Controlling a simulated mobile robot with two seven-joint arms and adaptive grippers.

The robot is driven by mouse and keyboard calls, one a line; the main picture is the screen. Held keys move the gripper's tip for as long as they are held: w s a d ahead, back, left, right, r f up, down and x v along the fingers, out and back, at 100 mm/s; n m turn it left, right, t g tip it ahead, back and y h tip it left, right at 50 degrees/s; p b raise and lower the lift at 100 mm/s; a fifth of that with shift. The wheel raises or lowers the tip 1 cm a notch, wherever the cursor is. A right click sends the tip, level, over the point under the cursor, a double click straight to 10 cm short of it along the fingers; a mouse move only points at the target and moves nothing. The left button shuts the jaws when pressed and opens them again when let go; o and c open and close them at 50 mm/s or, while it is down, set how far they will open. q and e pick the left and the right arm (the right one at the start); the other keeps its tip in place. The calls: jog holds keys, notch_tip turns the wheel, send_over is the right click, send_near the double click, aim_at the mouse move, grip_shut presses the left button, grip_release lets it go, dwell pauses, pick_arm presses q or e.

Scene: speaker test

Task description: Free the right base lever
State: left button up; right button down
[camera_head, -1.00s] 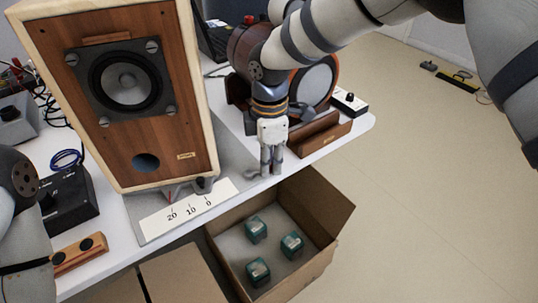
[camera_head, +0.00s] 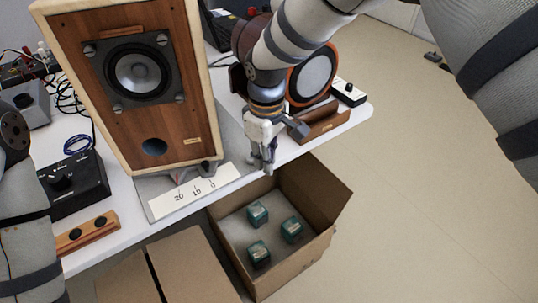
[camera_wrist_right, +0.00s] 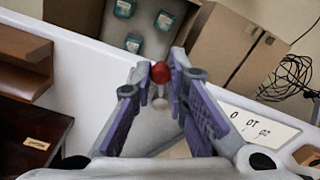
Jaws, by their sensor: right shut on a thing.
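The wooden speaker (camera_head: 178,130) stands on a grey base at the bench edge, with a scale card (camera_head: 165,206) marked 20, 10, 0 before it. My right gripper (camera_head: 264,168) is low at the base's right side, fingers pointing down. In the right wrist view its purple-padded fingers (camera_wrist_right: 168,88) are closed around a short pale lever with a red knob (camera_wrist_right: 160,72). In the head view the fingers hide this lever. My left arm shows at the left edge, but its gripper is out of frame.
An open cardboard box (camera_head: 318,237) with several teal cubes (camera_head: 258,214) stands below the bench edge. A brown wooden tray (camera_head: 325,118) and a round-faced speaker (camera_head: 312,75) are right of my gripper. A black control box (camera_head: 75,185) is at left.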

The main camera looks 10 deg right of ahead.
jog(key=shift+s+a+f+m, duration=0.1)
jog(key=shift+s+m, duration=0.05)
jog(key=shift+m, duration=0.15)
dwell(0.4)
jog(key=c, duration=1.6)
grip_release()
jog(key=shift+o, duration=0.2)
notch_tip(320, 180, up, 12)
